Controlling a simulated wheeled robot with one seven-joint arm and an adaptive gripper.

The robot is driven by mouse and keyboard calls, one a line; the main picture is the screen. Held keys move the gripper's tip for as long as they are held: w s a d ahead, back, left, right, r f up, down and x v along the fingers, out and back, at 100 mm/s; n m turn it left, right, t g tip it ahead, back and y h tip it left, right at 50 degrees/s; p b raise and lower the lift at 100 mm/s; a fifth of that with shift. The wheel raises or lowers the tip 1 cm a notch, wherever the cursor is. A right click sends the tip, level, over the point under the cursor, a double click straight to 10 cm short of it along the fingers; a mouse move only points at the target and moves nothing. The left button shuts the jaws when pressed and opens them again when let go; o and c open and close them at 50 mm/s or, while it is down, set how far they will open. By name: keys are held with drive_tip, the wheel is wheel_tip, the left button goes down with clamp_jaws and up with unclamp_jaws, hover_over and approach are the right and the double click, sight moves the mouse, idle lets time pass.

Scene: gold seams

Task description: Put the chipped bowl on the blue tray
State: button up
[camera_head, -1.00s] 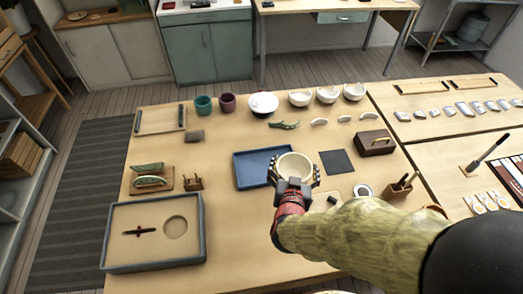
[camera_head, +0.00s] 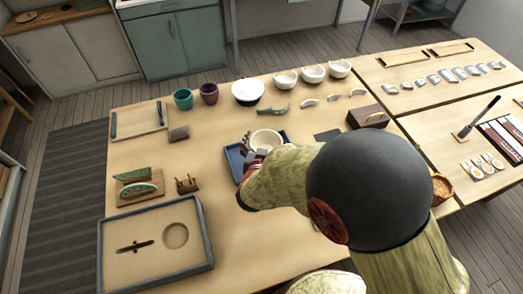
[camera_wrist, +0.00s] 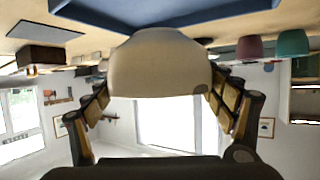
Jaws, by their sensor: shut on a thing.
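A cream bowl (camera_head: 266,139) is held in my gripper (camera_head: 258,152), over the blue tray in the head view. In the wrist view the bowl (camera_wrist: 160,65) fills the middle, between the two segmented fingers of my gripper (camera_wrist: 160,100). The blue tray (camera_head: 233,158) shows along its left edge; my arm hides much of it. The tray also shows at the top of the wrist view (camera_wrist: 95,14), and I cannot tell whether the bowl touches it.
Several white bowls (camera_head: 313,74) and two cups, teal (camera_head: 183,98) and maroon (camera_head: 209,93), stand along the back. Shards (camera_head: 309,103) lie before them. A dark wooden box (camera_head: 367,117) is right of the tray. A grey-rimmed box (camera_head: 205,232) lies front left.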

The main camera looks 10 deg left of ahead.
sight(263, 141)
drive_tip(key=shift+w+a+f+b, duration=0.2)
drive_tip(key=shift+w+a+f, duration=0.2)
drive_tip(key=shift+f, duration=0.2)
drive_tip(key=shift+w+a+f+b, duration=0.2)
drive_tip(key=shift+w+a+f, duration=0.15)
drive_tip(key=shift+f, duration=0.25)
wheel_tip(263, 141, down, 4)
drive_tip(key=shift+w+a+r+b, duration=0.1)
drive_tip(key=shift+a+r+b, duration=0.1)
drive_tip(key=shift+b, duration=0.85)
drive_tip(key=shift+r, duration=0.1)
drive_tip(key=shift+d, duration=0.1)
drive_tip(key=o, duration=0.6)
drive_tip(key=shift+f, duration=0.2)
drive_tip(key=o, duration=0.4)
drive_tip(key=shift+r, duration=0.15)
